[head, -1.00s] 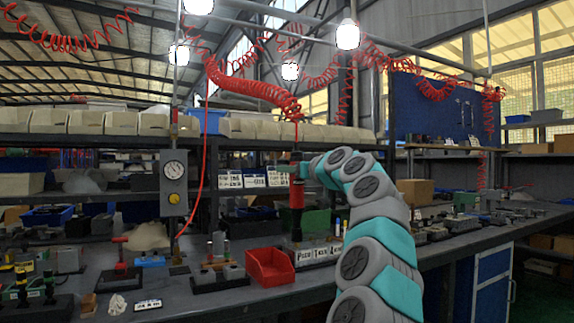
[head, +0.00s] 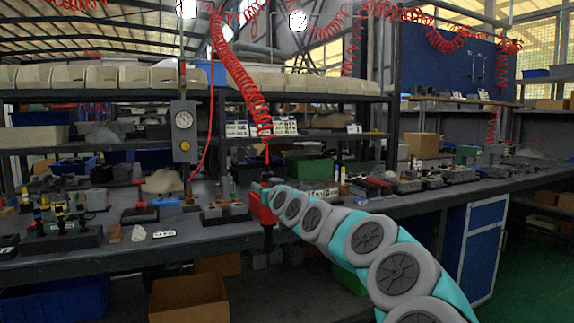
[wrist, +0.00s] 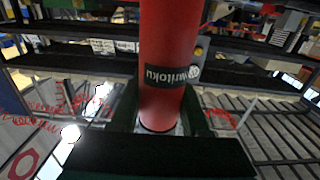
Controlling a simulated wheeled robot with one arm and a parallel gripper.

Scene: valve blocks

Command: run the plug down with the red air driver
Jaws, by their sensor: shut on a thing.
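The red air driver (wrist: 168,40) stands upright in the wrist view, with a dark label band and white lettering. My gripper (wrist: 158,112) is shut around it, one dark green finger at each side. In the head view, my gripper (head: 266,191) is small and at the bench's front side, with the driver hanging below the red coiled hose (head: 252,95). Red there is partly hidden by my arm, and I cannot clearly separate the driver from other red behind it. I cannot make out the plug or the driver's tip.
A block with small fittings (head: 225,212) sits just left of my gripper. A gauge box (head: 184,132) stands on a post farther left. A base with several valves (head: 58,238) is at the far left. A cardboard box (head: 190,300) lies below the bench edge.

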